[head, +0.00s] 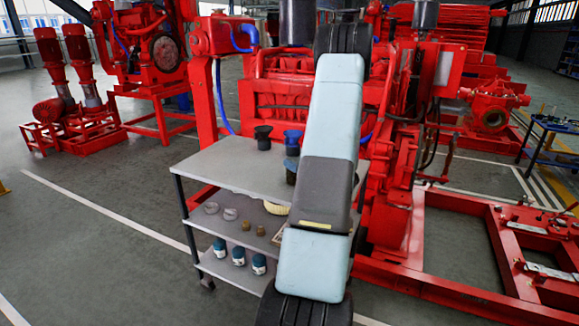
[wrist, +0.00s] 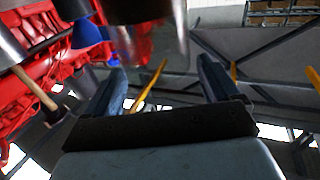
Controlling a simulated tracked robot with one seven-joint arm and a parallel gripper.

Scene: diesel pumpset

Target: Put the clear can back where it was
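I cannot pick out a clear can for certain in either view. The wrist camera looks up past the fingers towards the roof. In the head view, my arm hides the gripper. On the cart's top shelf (head: 228,165) stand a black flanged cup (head: 263,138) and a blue flanged cup (head: 292,138). A dark vessel (head: 291,171) beside my arm is partly hidden by it. My arm also covers the right part of the cart.
The middle shelf holds pale rings (head: 230,214) and small brass pieces (head: 261,230). The bottom shelf holds several blue-and-white jars (head: 259,264). A red engine (head: 280,90) stands close behind the cart, and a red frame (head: 480,300) lies at right. Floor is open at left.

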